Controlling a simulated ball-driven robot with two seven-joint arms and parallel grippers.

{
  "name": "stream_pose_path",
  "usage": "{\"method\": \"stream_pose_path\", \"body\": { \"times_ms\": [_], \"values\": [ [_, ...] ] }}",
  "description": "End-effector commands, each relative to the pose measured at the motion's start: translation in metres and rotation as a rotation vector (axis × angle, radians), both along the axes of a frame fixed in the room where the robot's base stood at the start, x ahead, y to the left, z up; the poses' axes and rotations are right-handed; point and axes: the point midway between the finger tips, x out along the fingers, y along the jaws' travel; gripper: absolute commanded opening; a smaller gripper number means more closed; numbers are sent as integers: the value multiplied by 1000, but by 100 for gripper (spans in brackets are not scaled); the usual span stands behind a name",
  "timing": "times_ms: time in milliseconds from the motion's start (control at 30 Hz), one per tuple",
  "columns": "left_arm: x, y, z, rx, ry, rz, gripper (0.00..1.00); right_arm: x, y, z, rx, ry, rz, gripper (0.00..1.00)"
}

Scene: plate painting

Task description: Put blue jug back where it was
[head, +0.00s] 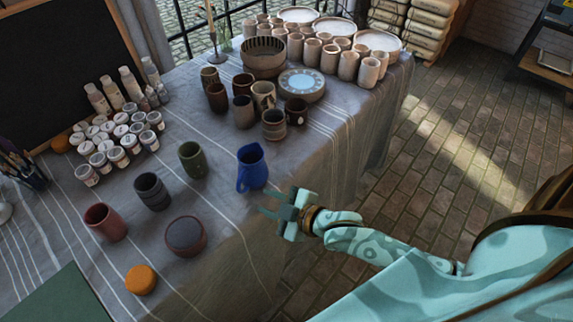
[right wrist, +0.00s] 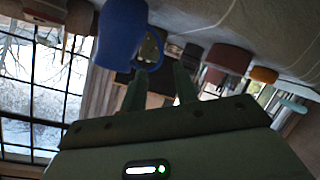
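The blue jug (head: 252,168) stands upright on the cloth-covered table (head: 215,225), near the edge on my right gripper's side. My right gripper (head: 266,202) is just off the jug's lower right in the head view, its fingers apart with nothing between them. In the right wrist view the jug (right wrist: 120,38) appears upside down at the upper left, beyond the two spread fingers (right wrist: 160,88). The gripper looks apart from the jug. My left gripper is not in view.
A green cup (head: 193,160), a dark cup (head: 152,191), a red cup (head: 105,222) and a round dark-topped pot (head: 186,236) stand left of the jug. An orange round piece (head: 141,280) is nearby. Brown mugs (head: 273,125) stand behind. Bare cloth surrounds the jug.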

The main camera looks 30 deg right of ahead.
Motion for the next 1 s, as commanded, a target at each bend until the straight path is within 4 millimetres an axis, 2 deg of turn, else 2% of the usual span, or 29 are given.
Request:
{"method": "stream_pose_path", "body": {
  "times_ms": [200, 267, 367, 467, 500, 567, 600, 667, 700, 800, 900, 1000],
  "values": [
    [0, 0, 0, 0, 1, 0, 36, -1, -1, -1, 0, 2, -1, 30],
    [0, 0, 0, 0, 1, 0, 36, -2, -4, -10, -2, 20, -12, 30],
    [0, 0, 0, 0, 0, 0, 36, -11, -19, -55, -9, 114, -69, 30],
    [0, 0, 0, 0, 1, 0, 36, -41, -47, -138, -23, 294, -177, 30],
    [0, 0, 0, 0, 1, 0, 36, -64, -59, -176, -28, 384, -229, 30],
    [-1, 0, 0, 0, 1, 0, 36, -108, -74, -231, -33, 525, -307, 30],
    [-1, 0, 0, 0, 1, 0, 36, -142, -82, -263, -37, 618, -357, 30],
    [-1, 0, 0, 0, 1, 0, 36, -197, -90, -303, -44, 752, -423, 30],
    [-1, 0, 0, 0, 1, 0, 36, -235, -92, -323, -49, 834, -463, 30],
    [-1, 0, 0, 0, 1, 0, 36, -318, -91, -356, -58, 1007, -541, 30],
    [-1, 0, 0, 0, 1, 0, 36, -378, -87, -369, -68, 1127, -591, 30],
    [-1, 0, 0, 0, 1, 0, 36, -410, -84, -373, -75, 1189, -614, 30]
  ]
}}
